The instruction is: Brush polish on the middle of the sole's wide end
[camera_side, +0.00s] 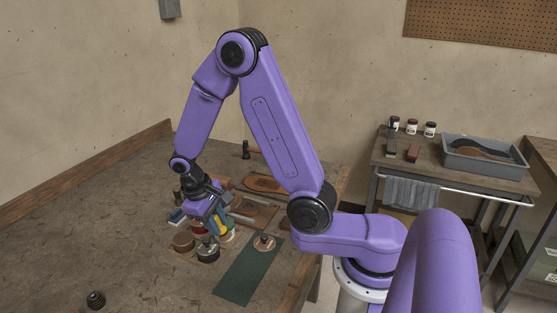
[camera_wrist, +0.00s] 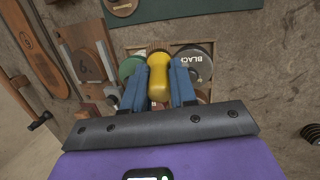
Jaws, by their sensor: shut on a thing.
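My gripper (camera_side: 217,220) is low over the cluster of tins on the workbench, shut on a yellow-handled tool. In the wrist view the yellow handle (camera_wrist: 158,76) stands between the two blue fingers; its working end is hidden, so I cannot tell whether it has bristles.
A green mat (camera_side: 236,285) with a round tan piece (camera_side: 263,243) lies right of the tins. A wooden board (camera_wrist: 92,62) with a pale metal piece is beside the tins. A dark knob-like object (camera_side: 95,300) stands front left. The bench's left side is mostly clear.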

